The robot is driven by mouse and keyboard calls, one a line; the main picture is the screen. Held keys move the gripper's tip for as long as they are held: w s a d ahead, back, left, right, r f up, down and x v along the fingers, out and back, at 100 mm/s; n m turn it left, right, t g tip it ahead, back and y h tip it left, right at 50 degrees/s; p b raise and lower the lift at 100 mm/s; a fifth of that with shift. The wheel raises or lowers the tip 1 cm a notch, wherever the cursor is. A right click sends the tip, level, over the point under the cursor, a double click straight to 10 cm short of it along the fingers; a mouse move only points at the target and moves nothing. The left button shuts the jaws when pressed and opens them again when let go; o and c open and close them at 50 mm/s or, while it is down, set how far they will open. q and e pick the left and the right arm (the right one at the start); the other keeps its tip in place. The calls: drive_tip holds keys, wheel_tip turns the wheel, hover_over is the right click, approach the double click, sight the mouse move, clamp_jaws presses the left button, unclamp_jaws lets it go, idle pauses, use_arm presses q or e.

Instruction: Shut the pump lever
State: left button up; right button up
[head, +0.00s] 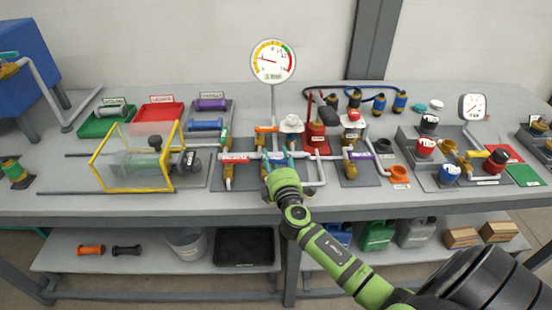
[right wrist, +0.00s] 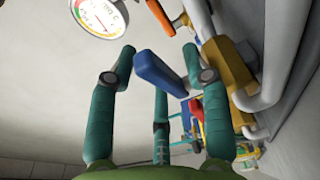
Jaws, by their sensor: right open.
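My right gripper (head: 274,162) is at the middle of the pump skid, over the valve pipework; it also shows in the right wrist view (right wrist: 162,65). Its teal fingers are open, one on each side of a blue lever (right wrist: 160,76). The lever lies between the fingers, and I cannot tell whether it touches them. It is fixed to a brass valve (right wrist: 235,80) on a grey pipe. No readable label tells me whether this is the pump lever. In the head view the gripper mostly hides this valve. My left gripper is not in view.
A valve with a red lever (head: 235,157) stands left of my gripper, and one with a purple lever (head: 358,155) right. An orange lever (head: 266,129) is just behind. A round gauge (head: 273,61) rises behind on a post. A yellow-framed clear guard (head: 133,157) stands further left.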

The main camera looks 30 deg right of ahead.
clamp_jaws()
drive_tip(key=shift+w+d+f+n+t+y+b, duration=0.1)
drive_tip(key=shift+n+t+y+b, duration=0.15)
drive_tip(key=shift+y, duration=0.2)
drive_tip(key=shift+d+n+t+y+b, duration=0.1)
drive_tip(key=shift+n+t+y, duration=0.05)
drive_tip(key=shift+n+y, duration=0.25)
drive_tip(key=shift+w+n+y, duration=0.15)
drive_tip(key=shift+n+y, duration=0.6)
drive_tip(key=shift+y, duration=0.5)
unclamp_jaws()
drive_tip(key=s, duration=0.4)
drive_tip(key=s+a, duration=0.1)
drive_tip(key=s, duration=0.6)
drive_tip(key=shift+s+a, duration=0.3)
drive_tip(key=shift+s, duration=0.1)
